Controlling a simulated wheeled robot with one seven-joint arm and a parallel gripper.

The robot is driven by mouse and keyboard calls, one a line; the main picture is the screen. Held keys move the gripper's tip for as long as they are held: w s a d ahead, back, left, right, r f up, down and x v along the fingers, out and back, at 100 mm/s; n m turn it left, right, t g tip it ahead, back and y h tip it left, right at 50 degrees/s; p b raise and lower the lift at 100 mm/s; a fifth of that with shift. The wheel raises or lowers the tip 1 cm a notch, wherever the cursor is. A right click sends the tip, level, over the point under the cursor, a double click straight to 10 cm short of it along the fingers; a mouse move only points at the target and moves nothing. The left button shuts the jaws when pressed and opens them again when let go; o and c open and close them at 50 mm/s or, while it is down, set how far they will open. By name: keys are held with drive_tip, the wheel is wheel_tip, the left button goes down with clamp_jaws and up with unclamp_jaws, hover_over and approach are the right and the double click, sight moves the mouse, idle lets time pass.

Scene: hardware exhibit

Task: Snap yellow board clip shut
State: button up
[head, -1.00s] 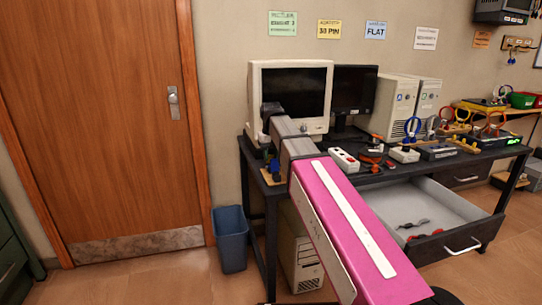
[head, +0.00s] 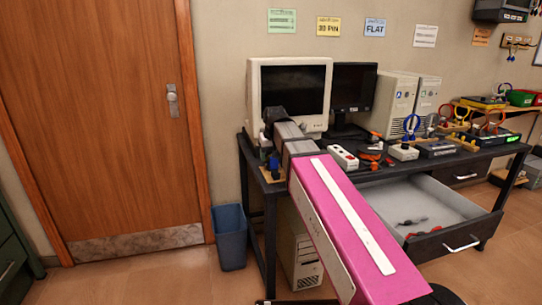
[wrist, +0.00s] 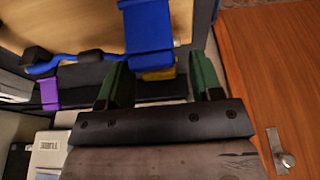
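In the wrist view a small yellow piece (wrist: 158,74) shows between my gripper's fingers, mostly hidden behind a blue block (wrist: 148,28). I take it for the yellow clip; whether it is open or shut cannot be made out. My gripper (wrist: 159,62) has two green fingers standing apart, one on each side of the blue and yellow pieces, with no clear contact. In the head view my gripper is over the desk's left end, where a small wooden board (head: 274,175) carries a blue part (head: 274,163). My arm hides much of that area.
A CRT monitor (head: 290,80) stands close behind my gripper. A white power strip (head: 343,158) and red tools lie to the right on the dark desk. An open drawer (head: 440,205) juts out in front. A blue cable (wrist: 75,57) and a purple piece (wrist: 48,93) show in the wrist view.

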drive_tip(key=shift+r, duration=0.1)
drive_tip(key=v, duration=1)
drive_tip(key=shift+s+r, duration=0.1)
drive_tip(key=shift+r, duration=0.15)
